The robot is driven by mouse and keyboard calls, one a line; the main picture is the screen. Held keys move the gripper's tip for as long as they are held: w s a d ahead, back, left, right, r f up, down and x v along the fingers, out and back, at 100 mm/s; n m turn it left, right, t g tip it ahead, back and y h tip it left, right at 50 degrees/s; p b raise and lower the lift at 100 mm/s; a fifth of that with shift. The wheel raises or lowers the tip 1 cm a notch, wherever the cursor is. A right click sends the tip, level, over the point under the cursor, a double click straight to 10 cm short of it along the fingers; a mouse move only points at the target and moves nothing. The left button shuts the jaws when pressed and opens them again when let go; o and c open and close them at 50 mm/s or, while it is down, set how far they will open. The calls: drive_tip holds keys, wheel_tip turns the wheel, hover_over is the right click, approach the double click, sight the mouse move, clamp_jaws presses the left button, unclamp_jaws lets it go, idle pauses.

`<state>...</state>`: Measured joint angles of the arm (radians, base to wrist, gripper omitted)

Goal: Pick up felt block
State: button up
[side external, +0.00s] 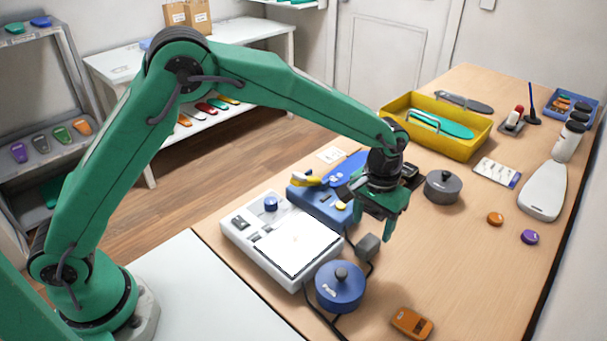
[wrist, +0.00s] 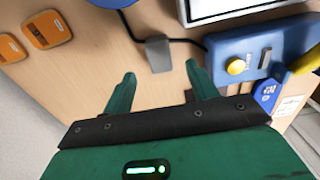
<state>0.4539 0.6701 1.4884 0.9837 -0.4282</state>
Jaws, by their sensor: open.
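A small grey block (side external: 368,247), which looks like the felt block, stands on the wooden table beside the white flat device. It also shows in the wrist view (wrist: 158,54), just beyond the fingertips and roughly centred between them. My gripper (side external: 377,224) is above and slightly behind the block in the side view, pointing down. In the wrist view its two green fingers (wrist: 161,73) are spread apart with nothing between them. I cannot tell the exact height of the fingertips above the table.
A blue lidded pot (side external: 340,286) stands close to the block. A white device with a pale plate (side external: 295,243) and a blue box with a yellow button (wrist: 236,66) are nearby. A black cable (wrist: 187,42) runs by the block. A grey pot (side external: 443,187) and yellow tray (side external: 455,147) stand farther back.

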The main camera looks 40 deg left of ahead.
sight(370, 240)
drive_tip(key=shift+w+f, duration=0.2)
drive_tip(key=shift+f, duration=3)
drive_tip(key=c, duration=1)
drive_tip(key=shift+c, duration=0.3)
drive_tip(key=shift+r, duration=0.15)
drive_tip(key=shift+r, duration=0.55)
drive_tip(key=r, duration=0.3)
drive_tip(key=shift+s+d+r, duration=0.1)
drive_tip(key=shift+s+d, duration=0.1)
drive_tip(key=shift+s, duration=0.05)
drive_tip(key=s+d+r, duration=0.6)
drive_tip(key=s, duration=0.3)
drive_tip(key=shift+s+r, duration=0.15)
drive_tip(key=shift+r, duration=0.05)
